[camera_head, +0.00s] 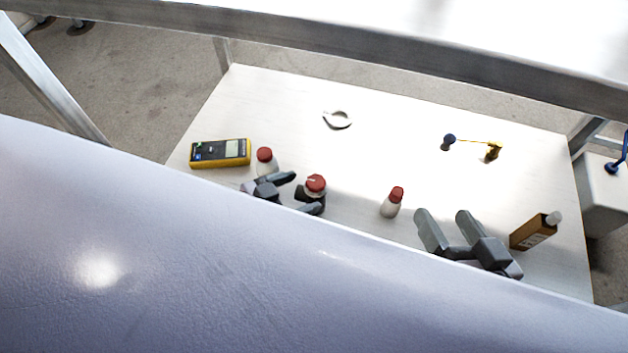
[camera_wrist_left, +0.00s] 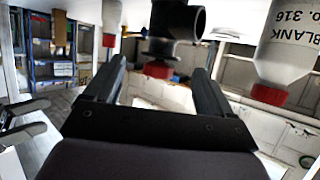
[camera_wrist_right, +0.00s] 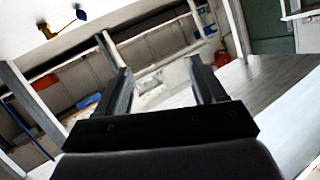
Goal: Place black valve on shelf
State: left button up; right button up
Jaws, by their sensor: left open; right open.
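The black valve (camera_head: 307,194) with a round red knob stands on the white board (camera_head: 400,118) in the head view. In the left wrist view the valve (camera_wrist_left: 176,20) appears upside down, with its round opening and red knob showing. My left gripper (camera_head: 308,192) is open, with its fingers on either side of the valve. I cannot tell whether they touch it. My right gripper (camera_head: 442,213) is open and empty over the front right of the board. A higher white surface with a grey metal edge (camera_head: 400,55) crosses the top; I cannot tell which surface is the shelf.
A red-capped bottle (camera_head: 265,160) stands close to my left gripper, another (camera_head: 391,205) between the grippers. A yellow meter (camera_head: 220,153) is left, a brown bottle (camera_head: 533,232) right. A white ring (camera_head: 338,119) and a blue-and-yellow item (camera_head: 472,143) lie behind. The board's middle is clear.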

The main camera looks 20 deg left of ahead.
pick_arm(q)
jog(key=p+v, duration=0.1)
jog(key=v, duration=0.4)
pick_arm(e)
jog(key=shift+a+r+g, duration=0.15)
jog(key=shift+a+g, duration=0.15)
jog(key=shift+a, duration=0.2)
